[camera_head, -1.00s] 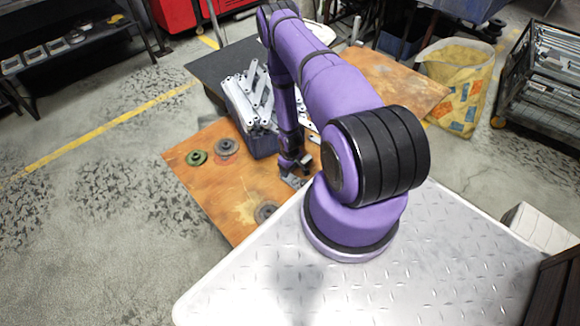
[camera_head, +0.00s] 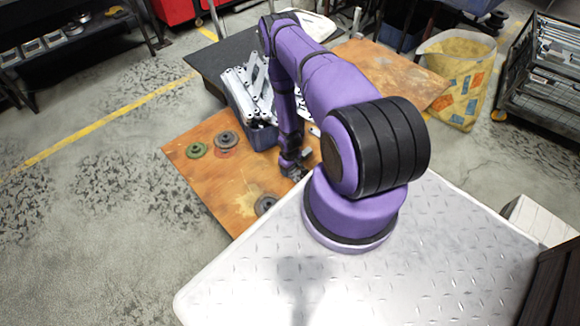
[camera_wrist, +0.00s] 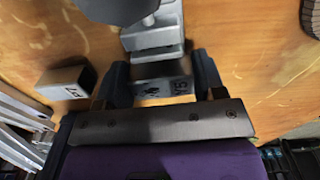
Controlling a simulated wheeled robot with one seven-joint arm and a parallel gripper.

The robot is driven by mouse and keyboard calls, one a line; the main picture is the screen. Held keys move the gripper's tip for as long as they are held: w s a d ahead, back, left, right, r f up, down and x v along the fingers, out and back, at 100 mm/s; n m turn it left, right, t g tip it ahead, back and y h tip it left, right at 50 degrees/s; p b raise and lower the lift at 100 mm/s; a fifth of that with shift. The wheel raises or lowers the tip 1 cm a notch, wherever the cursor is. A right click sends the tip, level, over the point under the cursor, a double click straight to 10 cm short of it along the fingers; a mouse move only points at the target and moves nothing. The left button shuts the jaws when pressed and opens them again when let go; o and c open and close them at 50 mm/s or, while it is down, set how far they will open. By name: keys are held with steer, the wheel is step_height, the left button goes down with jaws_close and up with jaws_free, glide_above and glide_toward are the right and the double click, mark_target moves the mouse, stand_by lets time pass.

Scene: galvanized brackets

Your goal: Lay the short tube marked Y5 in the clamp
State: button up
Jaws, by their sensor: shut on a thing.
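My gripper (camera_wrist: 163,80) is shut on the short grey tube (camera_wrist: 165,87), which lies across between the two dark fingers. Its dark marking looks like Y5 but is turned and hard to read. The grey metal clamp (camera_wrist: 153,40) is just beyond the tube at the top of the wrist view; I cannot tell whether they touch. A dark rounded shape (camera_wrist: 115,8) covers part of the clamp's top. In the head view my gripper (camera_head: 292,168) is low over the wooden table near my base, and the tube is hidden there.
Another short tube (camera_wrist: 66,83) with a marked end lies left of my gripper. A bin (camera_head: 262,137) of silver brackets stands behind it.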

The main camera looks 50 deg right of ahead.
stand_by(0.4)
steer(key=o, duration=1)
steer(key=shift+r, duration=0.1)
step_height(320, 180, up, 11)
steer(key=shift+f, duration=0.2)
